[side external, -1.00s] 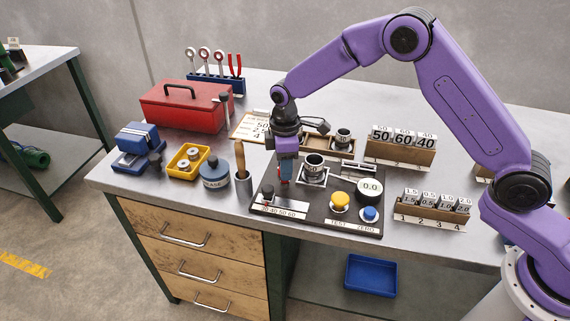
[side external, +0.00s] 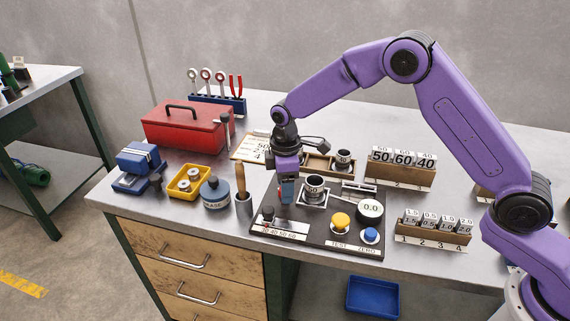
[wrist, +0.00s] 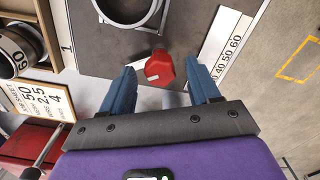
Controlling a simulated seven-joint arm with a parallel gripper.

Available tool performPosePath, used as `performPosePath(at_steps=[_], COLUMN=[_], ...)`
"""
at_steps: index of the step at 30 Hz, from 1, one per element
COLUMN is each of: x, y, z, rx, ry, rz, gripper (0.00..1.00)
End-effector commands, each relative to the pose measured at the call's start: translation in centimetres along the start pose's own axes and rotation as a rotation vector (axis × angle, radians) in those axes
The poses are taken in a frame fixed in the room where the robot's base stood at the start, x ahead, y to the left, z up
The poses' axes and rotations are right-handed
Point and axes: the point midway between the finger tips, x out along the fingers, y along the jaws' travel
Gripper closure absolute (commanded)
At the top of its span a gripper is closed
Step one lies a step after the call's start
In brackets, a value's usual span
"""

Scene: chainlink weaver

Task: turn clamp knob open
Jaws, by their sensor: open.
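The red clamp knob (wrist: 158,68) shows in the wrist view, with a pale bar beside it. It lies between the lines of my two blue fingers, near their tips. My gripper (wrist: 160,72) is open, with a gap on each side of the knob and nothing held. In the side view, my gripper (side external: 286,200) points down over the left part of the dark fixture board (side external: 318,232). The knob is mostly hidden there behind the fingers. A metal ring-shaped holder (side external: 314,190) stands right of the fingers; part of a ring also shows ahead in the wrist view.
A yellow button (side external: 341,221), a blue button (side external: 371,235) and a dial reading 0.0 (side external: 370,209) sit on the board's right. Number blocks (side external: 402,160) and a red toolbox (side external: 186,126) stand farther back.

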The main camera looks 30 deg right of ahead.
Motion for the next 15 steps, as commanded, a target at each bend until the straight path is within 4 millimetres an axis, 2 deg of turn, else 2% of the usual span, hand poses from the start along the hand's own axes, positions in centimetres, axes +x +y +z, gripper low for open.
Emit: performPosePath(at_steps=[5, 15], x=[-2.5, -9.8], y=[0.1, 0.0], z=[0.0, -0.1], rx=[0.0, -0.001], ry=[0.003, 0.004], rz=[0.003, 0.004], gripper=[0.39, 0.39])
